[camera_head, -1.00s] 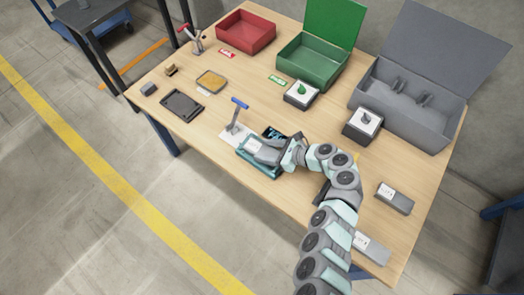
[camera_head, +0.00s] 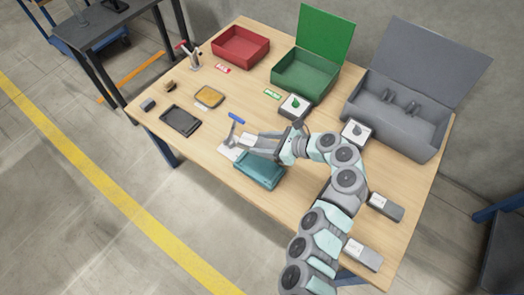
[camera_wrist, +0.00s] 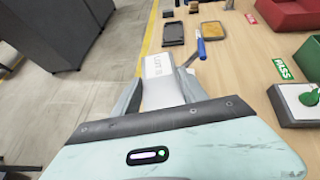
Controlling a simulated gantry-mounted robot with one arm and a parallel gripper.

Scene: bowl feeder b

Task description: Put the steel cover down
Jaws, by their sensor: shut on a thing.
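My gripper (camera_head: 244,141) is shut on the steel cover, a flat piece with a white lettered label (camera_wrist: 163,82) that shows between the fingers in the wrist view. Much of the cover is hidden by the fingers and the wrist. The cover appears apart from the housing. I cannot tell whether it touches the white sheet (camera_head: 229,152) by the clamp.
The wooden table (camera_head: 200,135) has clear room left of the clamp, up to a dark tray (camera_head: 180,120) and a yellow-filled dish (camera_head: 209,97). A red bin (camera_head: 240,46), a green box (camera_head: 305,72) and a grey case (camera_head: 390,118) line the back.

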